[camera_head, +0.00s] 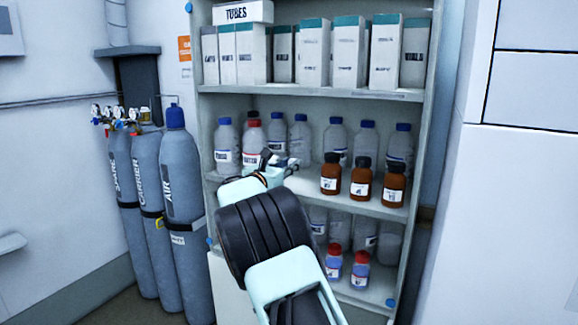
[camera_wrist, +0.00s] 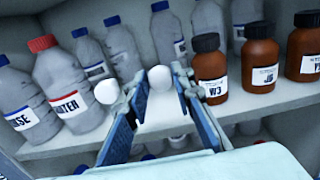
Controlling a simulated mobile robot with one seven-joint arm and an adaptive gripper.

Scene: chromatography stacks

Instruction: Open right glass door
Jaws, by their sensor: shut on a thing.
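The shelf cabinet (camera_head: 201,140) stands ahead, full of bottles and boxes. Its glass is so clear that I cannot make out the door panes or their edges. In the wrist view a white round knob (camera_wrist: 160,79) sits between the fingertips of my gripper (camera_wrist: 160,72), which is shut on it. A second white round knob (camera_wrist: 107,91) is just left of the left finger. In the head view my gripper (camera_head: 274,160) reaches the front of the middle shelf, and my arm hides part of the lower cabinet.
Brown bottles (camera_head: 360,182) stand on the middle shelf right of my gripper, and grey bottles (camera_head: 227,145) behind and left. White boxes (camera_head: 346,55) fill the top shelf. Gas cylinders (camera_head: 181,200) stand close on the left. A white wall unit (camera_head: 515,200) is on the right.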

